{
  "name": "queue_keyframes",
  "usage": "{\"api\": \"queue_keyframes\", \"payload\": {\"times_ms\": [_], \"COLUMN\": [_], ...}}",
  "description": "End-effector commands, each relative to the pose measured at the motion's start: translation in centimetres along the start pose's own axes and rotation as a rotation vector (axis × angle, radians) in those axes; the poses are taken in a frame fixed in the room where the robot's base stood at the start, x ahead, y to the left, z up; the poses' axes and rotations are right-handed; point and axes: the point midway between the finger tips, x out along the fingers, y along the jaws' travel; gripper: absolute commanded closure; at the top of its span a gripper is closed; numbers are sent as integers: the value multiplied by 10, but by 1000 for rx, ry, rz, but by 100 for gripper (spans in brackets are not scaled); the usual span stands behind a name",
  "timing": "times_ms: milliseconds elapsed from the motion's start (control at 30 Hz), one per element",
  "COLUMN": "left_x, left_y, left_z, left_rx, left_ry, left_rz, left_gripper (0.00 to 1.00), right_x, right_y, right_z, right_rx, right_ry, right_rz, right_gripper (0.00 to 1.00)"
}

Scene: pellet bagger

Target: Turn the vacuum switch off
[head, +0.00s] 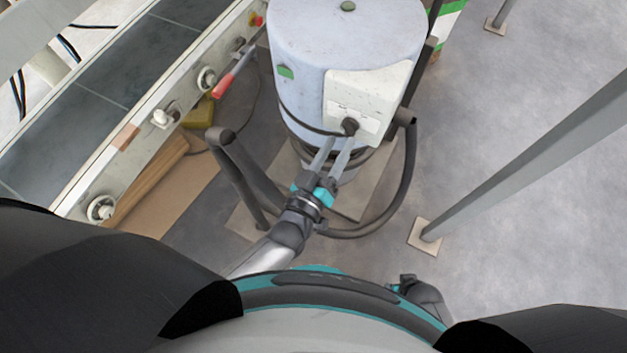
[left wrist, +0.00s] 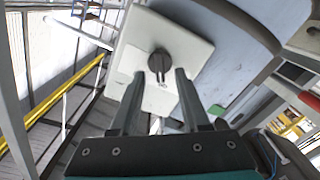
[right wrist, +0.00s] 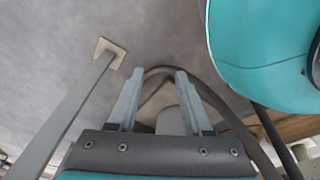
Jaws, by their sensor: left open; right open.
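The vacuum switch is a dark round knob (head: 350,126) on a white box (head: 366,92) fixed to the front of the pale blue-grey vacuum drum (head: 345,30). It also shows in the left wrist view as a dark knob (left wrist: 160,63) on the white plate (left wrist: 185,45). My left gripper (head: 342,146) is open, its two fingers pointing at the knob, one to each side just in front of it. I cannot tell whether the fingers touch the knob. My right gripper (right wrist: 155,75) is open and empty, pointing down toward the floor and a dark hose.
A dark hose (head: 408,170) loops from the drum's right side to the floor. A conveyor with a metal side rail (head: 180,105) and knobs runs along the left. A grey post (head: 520,160) on a floor plate stands at the right.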

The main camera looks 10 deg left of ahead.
Motion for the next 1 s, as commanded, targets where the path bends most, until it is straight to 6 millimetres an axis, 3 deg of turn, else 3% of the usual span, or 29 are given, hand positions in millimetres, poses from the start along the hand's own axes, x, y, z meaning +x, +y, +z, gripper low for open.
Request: {"api": "queue_keyframes", "payload": {"times_ms": [500, 700, 1000], "left_x": [-109, -127, -130], "left_y": [1, 0, 0], "left_z": [0, 0, 0], "left_rx": [0, 0, 0], "left_ry": [-5, -3, -2], "left_rz": [0, 0, 0], "left_gripper": [54, 54, 54], "right_x": [4, 4, 4], "right_y": [20, 22, 22], "right_z": [42, 47, 48], "right_rx": [-4, -5, -5], "right_ry": [-4, -3, -4], "right_rz": [23, 26, 26], "right_gripper": [50, 50, 50]}}
